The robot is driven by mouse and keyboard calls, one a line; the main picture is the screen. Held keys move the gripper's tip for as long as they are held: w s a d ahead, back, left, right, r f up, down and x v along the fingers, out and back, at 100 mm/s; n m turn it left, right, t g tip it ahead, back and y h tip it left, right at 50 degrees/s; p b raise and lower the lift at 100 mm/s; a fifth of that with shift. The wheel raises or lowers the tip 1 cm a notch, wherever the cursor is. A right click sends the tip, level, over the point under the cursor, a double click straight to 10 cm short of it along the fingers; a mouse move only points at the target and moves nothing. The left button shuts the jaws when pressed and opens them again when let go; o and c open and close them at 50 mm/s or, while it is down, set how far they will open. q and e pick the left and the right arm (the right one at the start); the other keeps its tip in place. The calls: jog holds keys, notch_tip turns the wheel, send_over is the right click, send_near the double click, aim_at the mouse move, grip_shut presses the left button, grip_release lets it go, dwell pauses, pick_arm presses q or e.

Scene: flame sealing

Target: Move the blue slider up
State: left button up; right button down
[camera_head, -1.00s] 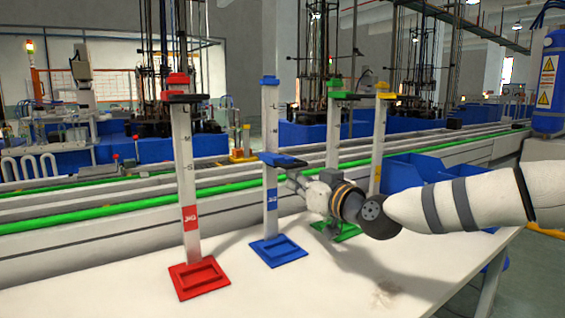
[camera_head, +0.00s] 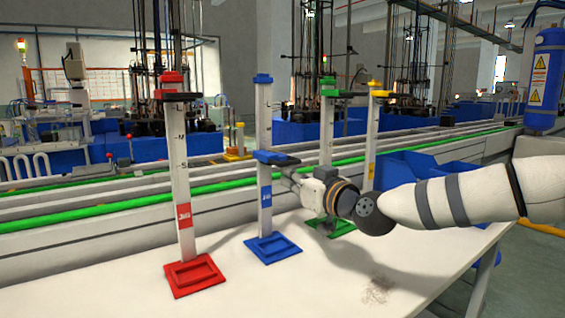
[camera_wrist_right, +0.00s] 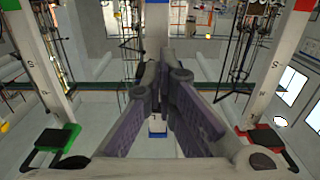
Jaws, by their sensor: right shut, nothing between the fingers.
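The blue slider (camera_head: 272,158) sits about midway up the upright blue-based post (camera_head: 264,185), with its tab pointing right. My right gripper (camera_head: 287,172) is shut and empty, just right of the post and slightly below the slider's tab. I cannot tell whether it touches the tab. In the right wrist view the closed fingers (camera_wrist_right: 160,75) cover much of the white post (camera_wrist_right: 157,28), and a small blue patch shows between them. My left gripper is out of view.
The red slider (camera_head: 178,97) is high on its post at left. Green (camera_head: 328,93) and yellow (camera_head: 376,93) sliders are high on posts at right, behind my arm. All stand on a white table (camera_head: 325,275) with clear front space. A conveyor runs behind.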

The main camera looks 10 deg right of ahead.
jog(key=shift+r+p, duration=1.45)
jog(key=shift+r, duration=2.85)
jog(key=shift+r+p, duration=0.55)
jog(key=shift+r, duration=1.6)
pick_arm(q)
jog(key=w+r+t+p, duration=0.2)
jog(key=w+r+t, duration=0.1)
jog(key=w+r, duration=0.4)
pick_arm(e)
jog(key=v, duration=1)
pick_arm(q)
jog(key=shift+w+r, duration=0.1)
pick_arm(e)
jog(key=shift+f, duration=0.15)
